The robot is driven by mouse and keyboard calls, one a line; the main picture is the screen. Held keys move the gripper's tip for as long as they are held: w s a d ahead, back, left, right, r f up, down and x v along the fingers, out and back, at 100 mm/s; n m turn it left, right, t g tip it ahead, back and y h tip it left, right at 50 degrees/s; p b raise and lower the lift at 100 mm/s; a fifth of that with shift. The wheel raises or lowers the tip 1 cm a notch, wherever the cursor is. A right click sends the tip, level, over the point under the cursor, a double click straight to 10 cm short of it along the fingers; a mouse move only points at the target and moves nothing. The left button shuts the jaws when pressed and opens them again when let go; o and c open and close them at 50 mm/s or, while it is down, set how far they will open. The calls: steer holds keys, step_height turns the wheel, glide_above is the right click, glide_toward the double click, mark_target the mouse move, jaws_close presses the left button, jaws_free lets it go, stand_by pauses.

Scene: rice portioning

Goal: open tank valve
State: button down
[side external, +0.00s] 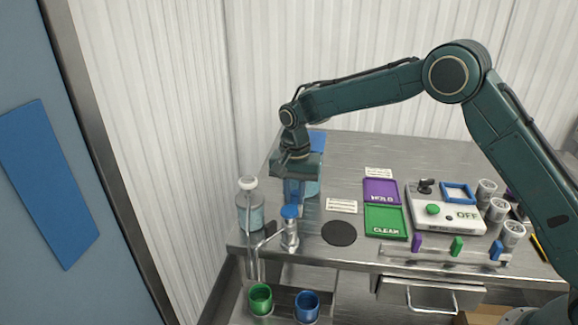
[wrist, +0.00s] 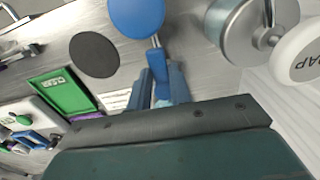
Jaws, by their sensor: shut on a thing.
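My gripper (side external: 294,197) points down at the left end of the steel counter, in front of a blue-lidded tank (side external: 317,141) that it largely hides. In the wrist view my gripper (wrist: 161,88) has its blue fingers closed around a blue valve handle (wrist: 156,62). A thin metal stem shows beside the handle. A blue round cap (wrist: 136,15) lies just beyond it; the cap also tops the metal tap (side external: 290,236) in the side view. How far the handle is turned cannot be told.
A soap bottle (side external: 249,211) stands close left of my gripper. Green (side external: 260,299) and blue (side external: 307,305) cups sit below the counter edge. The back counter is clear.

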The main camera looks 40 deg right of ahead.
steer(key=c, duration=1.3)
jaws_free()
steer(key=shift+r, duration=0.15)
step_height(320, 180, up, 14)
steer(key=shift+f, duration=0.2)
